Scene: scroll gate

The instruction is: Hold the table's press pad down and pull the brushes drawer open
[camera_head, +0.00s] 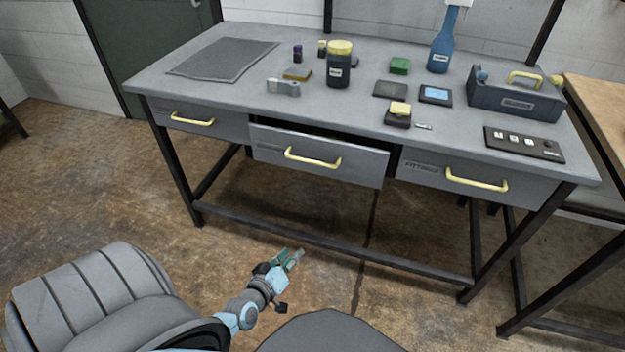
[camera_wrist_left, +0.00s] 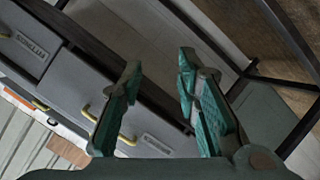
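A grey steel table (camera_head: 225,75) has three front drawers with yellow handles. The left drawer (camera_head: 225,122) and the right drawer (camera_head: 425,170) look shut. The middle drawer (camera_head: 350,163) stands partly out, with a dark gap above its front. A black block with a yellow top (camera_head: 400,109) may be the press pad; I cannot be sure. My left gripper (camera_head: 291,257) is open and empty, low in front of the table; its spread fingers also show in the left wrist view (camera_wrist_left: 160,70). My right gripper is out of view.
A wooden-topped bench (camera_head: 600,105) stands at right. The floor before the table is clear.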

